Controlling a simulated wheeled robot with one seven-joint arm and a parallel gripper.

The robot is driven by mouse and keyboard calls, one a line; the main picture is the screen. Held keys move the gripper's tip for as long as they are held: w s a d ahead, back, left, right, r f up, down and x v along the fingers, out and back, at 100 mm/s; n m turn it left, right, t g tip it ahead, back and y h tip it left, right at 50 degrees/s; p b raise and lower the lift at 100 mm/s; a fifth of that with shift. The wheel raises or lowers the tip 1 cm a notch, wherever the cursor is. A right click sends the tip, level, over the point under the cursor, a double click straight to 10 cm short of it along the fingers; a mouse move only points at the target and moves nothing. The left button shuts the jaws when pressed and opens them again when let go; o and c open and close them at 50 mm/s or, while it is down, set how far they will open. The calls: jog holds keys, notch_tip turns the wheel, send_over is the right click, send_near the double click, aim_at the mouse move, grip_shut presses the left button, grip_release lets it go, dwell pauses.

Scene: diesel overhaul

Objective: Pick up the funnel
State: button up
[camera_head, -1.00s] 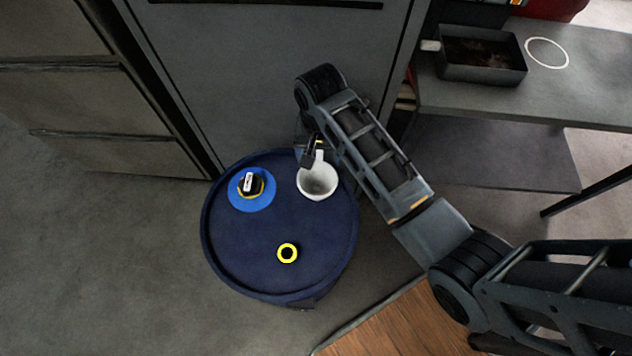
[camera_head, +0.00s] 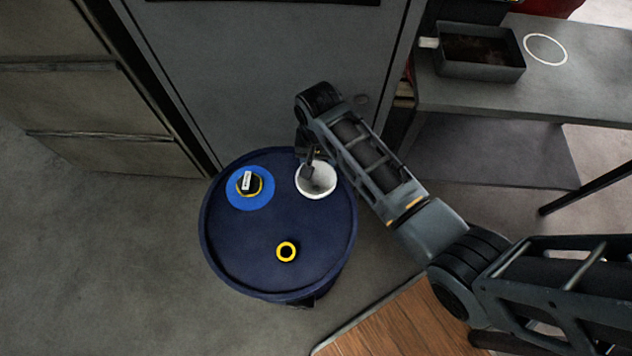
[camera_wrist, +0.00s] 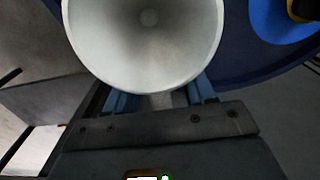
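The white funnel (camera_head: 318,184) stands mouth up on the dark blue drum (camera_head: 240,268), near its back right edge. In the wrist view the funnel's wide round mouth (camera_wrist: 145,45) fills the top middle. My gripper (camera_head: 311,164) is at the back rim of the funnel, pointing down. In the wrist view its two blue fingers (camera_wrist: 160,100) stand apart under the rim, with a pale part of the funnel between them. Whether they touch it is hard to see, as the rim hides the fingertips.
A blue disc (camera_head: 238,202) with a black and yellow piece (camera_head: 257,187) lies left of the funnel on the drum. A yellow ring (camera_head: 286,251) lies nearer the front. A grey bench (camera_head: 590,85) with a dark tray (camera_head: 480,68) stands right. A grey cabinet stands close behind.

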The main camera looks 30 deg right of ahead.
grip_shut()
dwell(0.5)
